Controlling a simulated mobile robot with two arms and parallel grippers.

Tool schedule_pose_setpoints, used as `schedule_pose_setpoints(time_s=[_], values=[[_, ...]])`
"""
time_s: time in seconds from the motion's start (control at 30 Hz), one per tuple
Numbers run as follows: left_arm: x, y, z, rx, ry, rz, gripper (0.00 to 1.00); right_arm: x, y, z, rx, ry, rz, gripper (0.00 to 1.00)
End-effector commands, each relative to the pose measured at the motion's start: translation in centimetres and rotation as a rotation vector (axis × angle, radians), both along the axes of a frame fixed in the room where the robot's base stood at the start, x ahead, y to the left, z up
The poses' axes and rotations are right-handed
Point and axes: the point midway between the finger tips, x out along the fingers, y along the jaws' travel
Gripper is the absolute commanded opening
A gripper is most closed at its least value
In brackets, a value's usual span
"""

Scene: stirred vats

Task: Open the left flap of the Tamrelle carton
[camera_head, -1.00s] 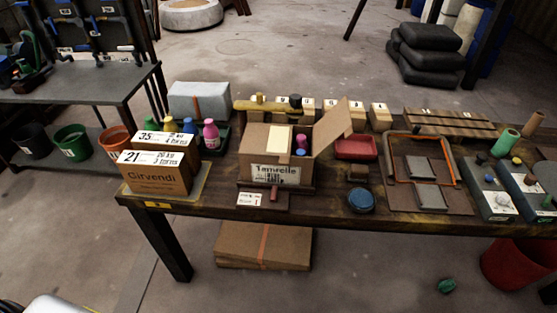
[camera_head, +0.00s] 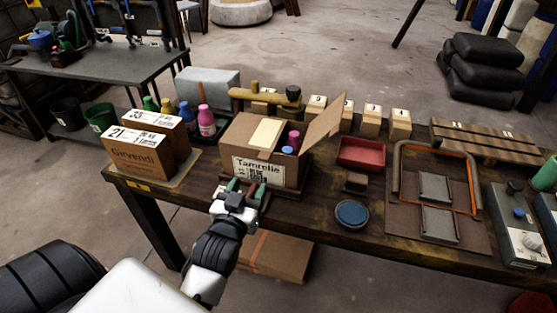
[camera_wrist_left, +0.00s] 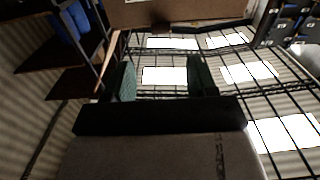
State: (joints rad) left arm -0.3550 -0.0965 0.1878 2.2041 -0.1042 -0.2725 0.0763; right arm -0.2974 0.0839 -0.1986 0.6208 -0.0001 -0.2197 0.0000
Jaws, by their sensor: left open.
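The Tamrelle carton (camera_head: 259,171) stands on the wooden table, its label facing me. Its right flap (camera_head: 324,117) stands up and outward. Its left flap (camera_head: 264,132) lies over the left part of the top, with a pale yellow patch on it. Pink and blue bottle tops (camera_head: 291,142) show in the opening on the right. My left gripper (camera_head: 242,188) is open and empty, low in front of the carton's label side. In the left wrist view its green fingers (camera_wrist_left: 160,78) are apart with nothing between them, and a brown box edge (camera_wrist_left: 180,12) shows above.
Girvendi cartons (camera_head: 139,153) stand left of the Tamrelle carton. A grey box (camera_head: 208,88) and a yellow-brown cylinder (camera_head: 256,95) are behind it. A red tray (camera_head: 361,154) and a blue round lid (camera_head: 352,213) lie to the right.

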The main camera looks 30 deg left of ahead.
Motion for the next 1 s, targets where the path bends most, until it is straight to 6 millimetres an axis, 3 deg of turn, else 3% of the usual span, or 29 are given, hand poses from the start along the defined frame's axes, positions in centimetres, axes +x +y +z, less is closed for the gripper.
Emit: schedule_pose_setpoints(time_s=[0.17, 0.6, 1.0], values=[[1.6, 0.4, 0.4, 0.002, -0.008, 0.001, 0.57, -0.3, 0.8, 0.2, 0.011, 0.004, -0.002, 0.40], [9.1, 2.2, 0.3, 0.002, -0.006, 0.000, 0.57, -0.5, 0.6, 0.5, 0.008, 0.007, 0.001, 0.40], [10.4, 2.5, 0.3, 0.001, -0.005, 0.000, 0.57, -0.3, 0.2, 0.5, 0.002, 0.005, 0.001, 0.40]])
